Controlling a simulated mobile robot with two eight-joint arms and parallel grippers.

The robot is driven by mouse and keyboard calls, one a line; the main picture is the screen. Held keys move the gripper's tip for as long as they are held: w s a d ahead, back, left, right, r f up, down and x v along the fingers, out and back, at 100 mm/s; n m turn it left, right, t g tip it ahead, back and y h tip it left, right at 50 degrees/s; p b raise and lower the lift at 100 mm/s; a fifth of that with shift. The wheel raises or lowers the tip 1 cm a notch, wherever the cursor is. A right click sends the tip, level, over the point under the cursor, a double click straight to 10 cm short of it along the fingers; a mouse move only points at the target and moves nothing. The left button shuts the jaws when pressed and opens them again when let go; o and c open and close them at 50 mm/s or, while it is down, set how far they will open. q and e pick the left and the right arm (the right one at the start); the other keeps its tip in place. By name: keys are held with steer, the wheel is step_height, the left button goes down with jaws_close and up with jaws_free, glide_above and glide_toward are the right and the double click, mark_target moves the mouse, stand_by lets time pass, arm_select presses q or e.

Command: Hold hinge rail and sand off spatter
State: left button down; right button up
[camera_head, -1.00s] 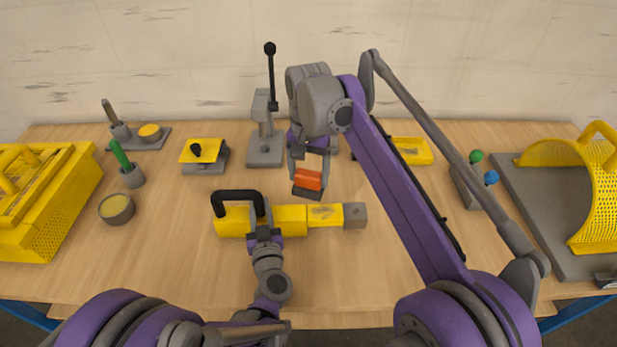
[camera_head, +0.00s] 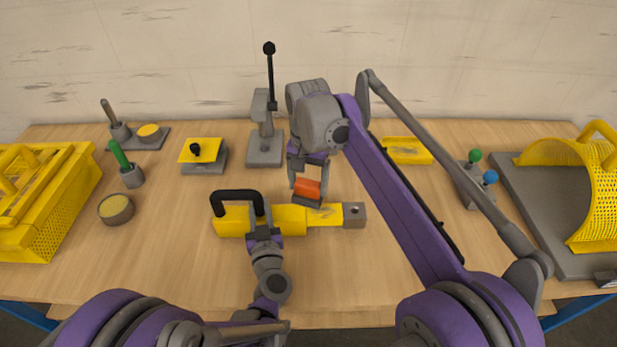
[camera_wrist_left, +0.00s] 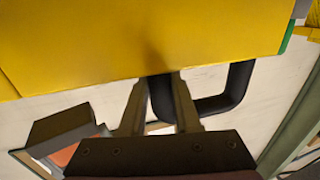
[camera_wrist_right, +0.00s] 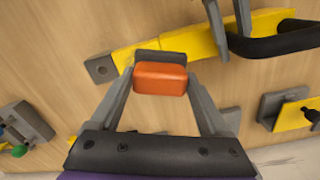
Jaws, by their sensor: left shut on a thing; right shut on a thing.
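The hinge rail (camera_head: 290,218) is a yellow bar lying left to right on the table, with a grey end block (camera_head: 354,215) and a black handle (camera_head: 236,196) at its left. My right gripper (camera_head: 310,182) is shut on an orange sanding block (camera_head: 307,187) with a grey pad, at the rail's far edge. In the right wrist view the orange block (camera_wrist_right: 160,78) partly hides the rail; contact cannot be told. Small dark marks show on the rail's right part.
A grey lever press (camera_head: 264,145) stands behind the rail. A yellow tray (camera_head: 407,151) lies at the back right, near a stand with green and blue knobs (camera_head: 476,180). A yellow basket (camera_head: 45,205) and round pot (camera_head: 116,208) are left; a yellow mesh guard (camera_head: 590,200) is right.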

mark_target(310, 197)
steer(key=shift+f, duration=1.95)
steer(key=shift+d+f, duration=0.15)
steer(key=shift+f, duration=0.25)
steer(key=shift+c, duration=0.8)
steer(key=shift+d+f, duration=0.2)
steer(key=shift+d, duration=3.6)
steer(key=shift+a, duration=3.7)
steer(key=shift+a+r, duration=0.15)
steer(key=shift+r, duration=0.5)
steer(key=shift+a+r, duration=0.15)
steer(key=shift+r, duration=3.3)
